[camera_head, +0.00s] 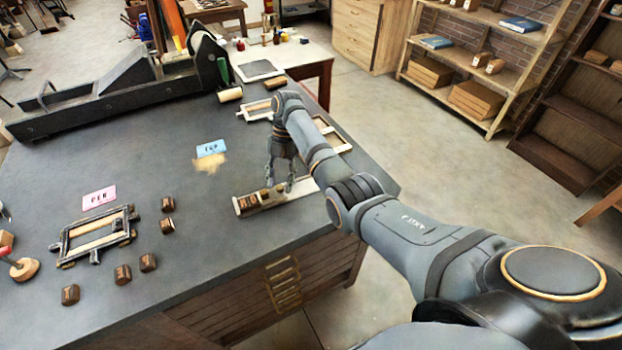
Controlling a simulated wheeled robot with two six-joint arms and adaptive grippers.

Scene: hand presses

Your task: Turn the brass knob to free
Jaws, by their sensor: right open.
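My right gripper (279,186) is open and points down over a light-coloured stick or tray (241,208) near the table's right front edge. Small dark brown letter blocks (251,201) sit at the left end of this tray. The fingertips are close to the tray's middle; I cannot tell if they touch anything. I cannot make out a brass knob for certain; it may be hidden by the gripper or too small. My left gripper is not in view.
Several loose brown blocks (122,274) and a frame (68,252) lie at left, near pink (99,197) and blue (211,148) cards. A dark press (120,95) stands at the back.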

